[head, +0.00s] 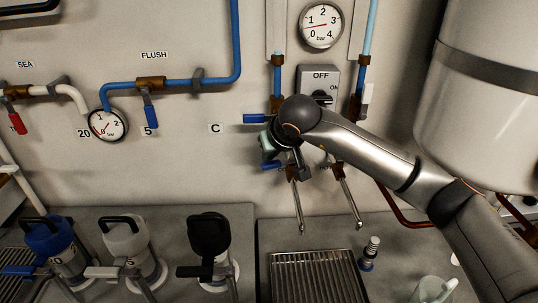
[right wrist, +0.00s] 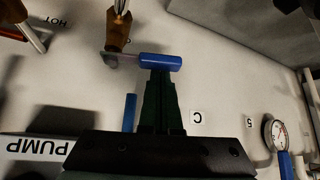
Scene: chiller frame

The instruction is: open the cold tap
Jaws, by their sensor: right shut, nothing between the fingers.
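The cold tap has a blue lever handle (head: 270,166) that points left, out to the side of its brass body and chrome spout (head: 298,205). In the right wrist view, which is upside down, the blue handle (right wrist: 160,62) stands out from the brass body (right wrist: 118,30) on a thin grey stem. My right gripper (head: 267,150) is just above the handle in the head view. In the right wrist view its dark green fingers (right wrist: 158,78) are shut and empty, with their tips right at the handle's edge. Actual contact cannot be told. My left gripper is not in view.
A second blue lever (head: 254,118) sticks out left, close above my gripper. The hot tap's spout (head: 348,195) is to the right, and the pump switch box (head: 318,78) is above. A white tank (head: 485,100) crowds the right. Handled canisters (head: 125,240) stand lower left beside the drain grate (head: 310,280).

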